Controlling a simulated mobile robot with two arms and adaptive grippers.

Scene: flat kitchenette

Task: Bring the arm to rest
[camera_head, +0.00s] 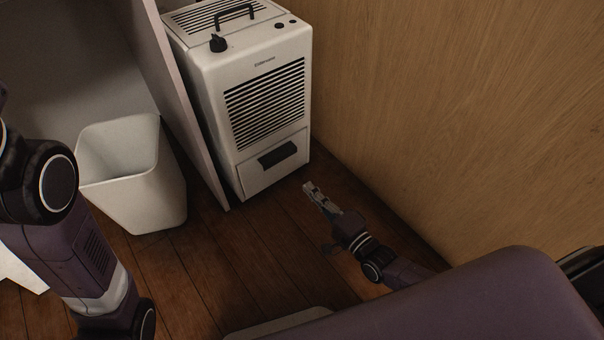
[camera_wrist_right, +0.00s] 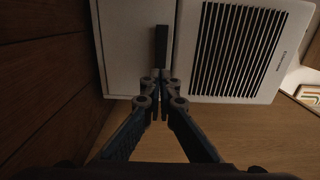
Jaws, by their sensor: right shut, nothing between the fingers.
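My right gripper (camera_head: 310,189) is low over the wooden floor, in front of the white dehumidifier-like appliance (camera_head: 223,72). In the right wrist view its fingers (camera_wrist_right: 160,76) are shut with nothing between them. They overlap the dark handle (camera_wrist_right: 161,47) on the appliance's lower panel in that view. In the head view the fingertips look apart from the appliance, to the right of its lower front corner. My left arm (camera_head: 75,255) comes in at the left, but its gripper is not in view.
A white bin (camera_head: 135,190) stands on the floor left of the appliance. A pale upright panel (camera_head: 178,95) stands between them. A wooden wall (camera_head: 450,100) runs along the right, close to my right arm. The floor (camera_head: 240,270) between is clear.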

